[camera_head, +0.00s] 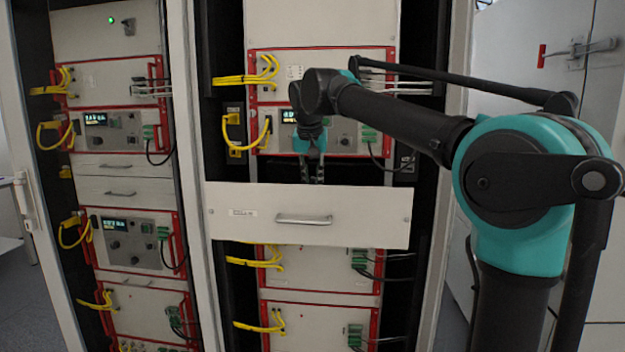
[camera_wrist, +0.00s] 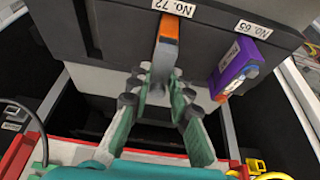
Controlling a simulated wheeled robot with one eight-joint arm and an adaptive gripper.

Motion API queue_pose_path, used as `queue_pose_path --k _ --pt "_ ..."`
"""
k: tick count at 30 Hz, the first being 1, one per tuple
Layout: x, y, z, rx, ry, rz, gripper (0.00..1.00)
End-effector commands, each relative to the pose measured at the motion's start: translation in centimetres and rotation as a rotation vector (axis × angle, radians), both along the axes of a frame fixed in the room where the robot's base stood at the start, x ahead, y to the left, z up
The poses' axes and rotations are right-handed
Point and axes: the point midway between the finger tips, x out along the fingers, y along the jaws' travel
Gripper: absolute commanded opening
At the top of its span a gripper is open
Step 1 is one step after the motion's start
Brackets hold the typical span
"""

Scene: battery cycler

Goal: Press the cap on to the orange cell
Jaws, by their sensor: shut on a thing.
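The orange cell (camera_wrist: 168,27) stands in the dark holder under the label "No. 72" in the wrist view. A grey piece, which looks like the cap (camera_wrist: 163,62), is at its near end between my fingertips. My gripper (camera_wrist: 158,78) is shut on this grey piece, in line with the orange cell. The fingers hide part of it, so I cannot tell whether it is fully seated. In the head view my gripper (camera_head: 312,172) points down behind the drawer front, which hides the cell and cap.
A purple cell (camera_wrist: 235,69) sits to the right under "No. 65". The pulled-out drawer (camera_head: 355,218) has a white front with a handle. Red-framed cycler units (camera_head: 320,274) with yellow cables (camera_head: 255,262) are below it. Another rack (camera_head: 120,187) stands left.

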Motion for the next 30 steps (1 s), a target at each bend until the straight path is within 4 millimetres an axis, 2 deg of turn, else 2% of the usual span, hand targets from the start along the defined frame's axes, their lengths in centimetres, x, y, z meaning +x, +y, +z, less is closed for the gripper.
queue_pose_path --k 9,10,15,22,27,30 --pt "0.00 0.00 -0.01 0.000 0.000 0.000 0.03" --pt "0.00 0.00 -0.01 0.000 0.000 0.000 0.22" --pt "0.00 0.00 -0.01 0.000 0.000 0.000 0.43" --pt "0.00 0.00 -0.01 0.000 0.000 0.000 0.45" --pt "0.00 0.00 -0.01 0.000 0.000 0.000 0.64" --pt "0.00 0.00 -0.01 0.000 0.000 0.000 0.64"
